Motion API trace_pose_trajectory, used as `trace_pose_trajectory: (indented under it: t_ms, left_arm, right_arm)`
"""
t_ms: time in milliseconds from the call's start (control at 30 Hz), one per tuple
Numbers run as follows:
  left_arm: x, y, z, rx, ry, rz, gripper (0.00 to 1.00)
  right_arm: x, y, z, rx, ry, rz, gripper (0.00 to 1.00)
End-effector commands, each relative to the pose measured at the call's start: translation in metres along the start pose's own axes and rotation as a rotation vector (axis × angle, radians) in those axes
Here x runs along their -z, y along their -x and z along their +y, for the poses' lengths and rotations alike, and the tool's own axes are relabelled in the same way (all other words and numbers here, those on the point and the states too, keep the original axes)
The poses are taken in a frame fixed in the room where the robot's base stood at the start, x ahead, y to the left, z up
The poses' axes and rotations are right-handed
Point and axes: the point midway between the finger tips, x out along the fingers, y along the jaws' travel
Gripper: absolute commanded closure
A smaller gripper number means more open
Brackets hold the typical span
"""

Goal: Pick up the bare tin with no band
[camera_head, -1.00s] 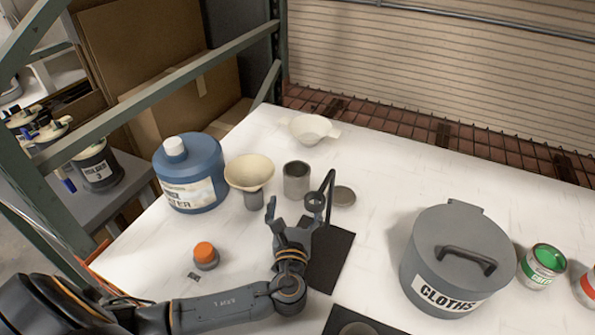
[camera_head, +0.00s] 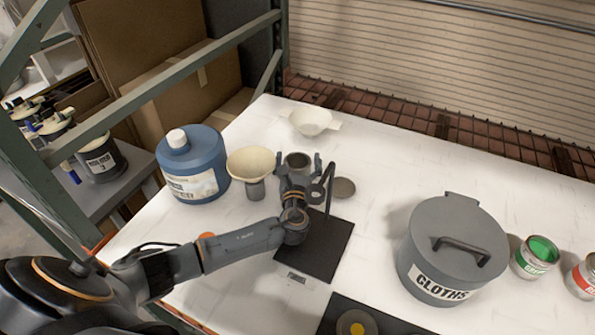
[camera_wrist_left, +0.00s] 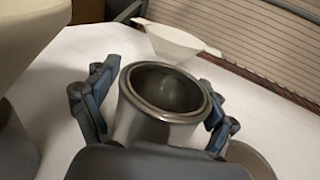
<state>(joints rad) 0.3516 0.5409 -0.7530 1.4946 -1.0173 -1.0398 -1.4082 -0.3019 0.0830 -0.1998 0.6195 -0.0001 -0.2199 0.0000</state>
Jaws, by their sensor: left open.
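The bare grey tin (camera_head: 297,160) stands upright and open-topped on the white table, with no band visible on it. My left gripper (camera_head: 298,168) is open, with its fingers on either side of the tin in the head view. In the left wrist view the tin (camera_wrist_left: 155,125) sits between the two spread fingers (camera_wrist_left: 158,108), its rim facing the camera. A small gap shows at the left finger; contact on the right cannot be told. The tin's lower part is hidden by the gripper. My right gripper is not in view.
A cream funnel (camera_head: 250,162) stands close left of the tin, beside a blue jug (camera_head: 192,165). A flat grey disc (camera_head: 344,187) and a dark upright stand (camera_head: 329,190) are close right. A white strainer (camera_head: 312,121) lies behind. The CLOTHS bin (camera_head: 450,250) and green-banded tin (camera_head: 535,260) stand right.

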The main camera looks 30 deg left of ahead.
Motion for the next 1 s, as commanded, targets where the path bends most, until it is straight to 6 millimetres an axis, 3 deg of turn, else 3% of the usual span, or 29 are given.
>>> trace_pose_trajectory:
  t_ms: [333,567,1000]
  left_arm:
    - [0.0004,-0.0087,-0.0003,0.001,0.0,0.001,0.17]
    - [0.0003,-0.0085,-0.0003,0.001,0.0,0.001,0.64]
    - [0.0007,-0.0083,-0.0003,0.001,0.0,0.001,0.71]
  right_arm:
    - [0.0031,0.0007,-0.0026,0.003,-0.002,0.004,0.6]
    - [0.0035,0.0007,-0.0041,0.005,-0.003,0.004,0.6]
    - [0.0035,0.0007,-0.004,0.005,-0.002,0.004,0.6]
